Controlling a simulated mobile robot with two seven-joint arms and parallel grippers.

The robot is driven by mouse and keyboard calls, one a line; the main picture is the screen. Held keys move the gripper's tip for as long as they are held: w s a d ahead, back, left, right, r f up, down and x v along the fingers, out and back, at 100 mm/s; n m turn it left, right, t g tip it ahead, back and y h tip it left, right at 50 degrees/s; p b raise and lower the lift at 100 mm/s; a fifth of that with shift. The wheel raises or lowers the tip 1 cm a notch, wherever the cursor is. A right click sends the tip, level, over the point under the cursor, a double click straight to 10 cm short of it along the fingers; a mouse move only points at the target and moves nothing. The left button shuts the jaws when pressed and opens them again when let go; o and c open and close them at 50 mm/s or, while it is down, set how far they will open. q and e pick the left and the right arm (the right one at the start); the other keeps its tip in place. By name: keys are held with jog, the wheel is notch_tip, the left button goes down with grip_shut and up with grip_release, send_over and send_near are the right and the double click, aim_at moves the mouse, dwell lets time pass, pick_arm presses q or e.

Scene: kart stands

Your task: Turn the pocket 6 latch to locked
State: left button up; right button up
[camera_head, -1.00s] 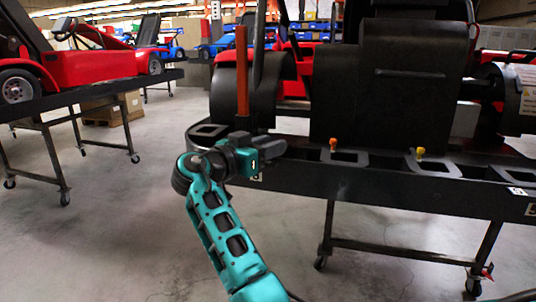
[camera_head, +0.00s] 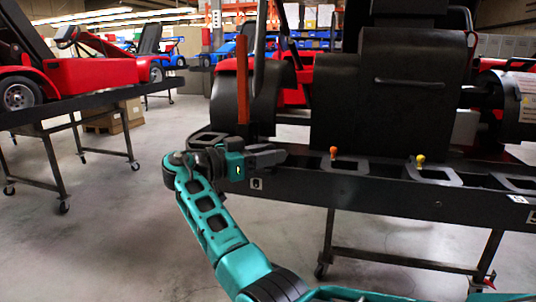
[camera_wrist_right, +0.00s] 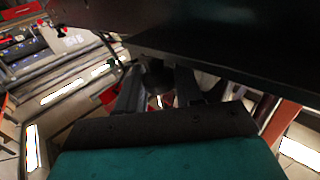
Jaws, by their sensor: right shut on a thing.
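In the right wrist view the two dark fingers of my right gripper (camera_wrist_right: 158,92) point under a dark slab and stand around a small dark piece. This fits the pocket 6 latch, but its shape and angle are hidden by the gripper and shadow. My left gripper is out of view.
An orange knob (camera_head: 333,152) and a yellow knob (camera_head: 420,160) stand by cut-outs along the stand. The black seat (camera_head: 415,100) and an upright brown post (camera_head: 242,95) rise behind the gripper. Another stand with a red kart (camera_head: 90,72) is at left. Floor between is clear.

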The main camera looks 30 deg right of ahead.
jog(key=shift+d+r, duration=0.15)
jog(key=shift+r, duration=0.15)
jog(key=o, duration=1)
jog(key=shift+c, duration=0.2)
jog(key=shift+f, duration=0.15)
jog(key=w+a, duration=0.1)
jog(key=a, duration=1.2)
jog(key=shift+w, duration=0.1)
